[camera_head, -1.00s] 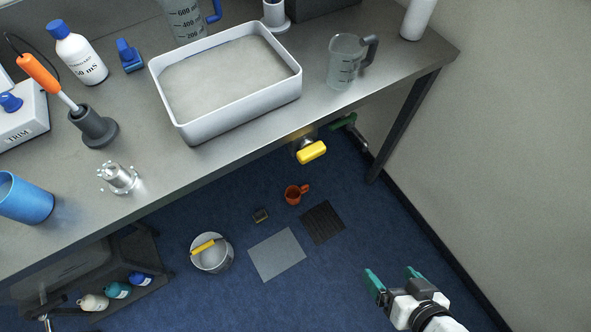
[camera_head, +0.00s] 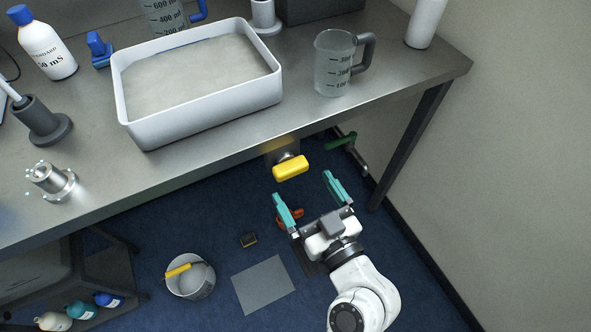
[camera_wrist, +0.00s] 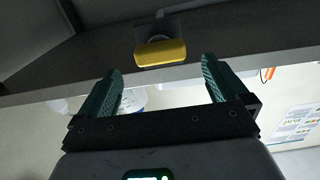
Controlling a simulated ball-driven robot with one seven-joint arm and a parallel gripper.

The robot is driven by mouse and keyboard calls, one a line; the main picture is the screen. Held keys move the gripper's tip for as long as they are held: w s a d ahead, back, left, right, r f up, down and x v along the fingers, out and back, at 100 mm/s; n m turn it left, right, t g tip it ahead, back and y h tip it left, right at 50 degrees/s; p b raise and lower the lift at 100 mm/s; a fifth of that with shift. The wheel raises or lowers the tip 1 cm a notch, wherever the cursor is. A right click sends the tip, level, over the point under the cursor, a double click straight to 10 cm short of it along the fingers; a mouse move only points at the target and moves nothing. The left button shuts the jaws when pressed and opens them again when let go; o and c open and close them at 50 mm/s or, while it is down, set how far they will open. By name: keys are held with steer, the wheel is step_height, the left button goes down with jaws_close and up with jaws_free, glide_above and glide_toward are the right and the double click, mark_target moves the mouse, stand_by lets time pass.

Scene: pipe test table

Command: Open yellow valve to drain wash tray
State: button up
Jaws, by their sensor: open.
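The yellow valve handle (camera_head: 290,168) sticks out below the front edge of the bench, under the wash tray. The white wash tray (camera_head: 205,118) stands on the bench and holds cloudy grey content. My gripper (camera_head: 309,190) is open and empty, with its teal fingers pointing at the valve from just in front of and below it. The wrist view shows the yellow handle (camera_wrist: 161,53) ahead of the gap between my fingers (camera_wrist: 160,80), not between them. The handle lies crosswise and is apart from both fingers.
A green-handled valve (camera_head: 341,140) hangs under the bench to the right of the yellow one. A bench leg (camera_head: 410,145) stands farther right. A bucket (camera_head: 190,281) with a yellow-handled tool, an orange mug (camera_head: 291,222) partly hidden by my gripper, and a grey mat (camera_head: 263,285) are on the floor.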

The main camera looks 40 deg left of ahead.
mark_target(294, 174)
steer(key=shift+p+x, duration=0.4)
steer(key=shift+x, duration=2)
steer(key=shift+c, duration=0.5)
steer(key=c, duration=1)
steer(key=shift+o, duration=0.2)
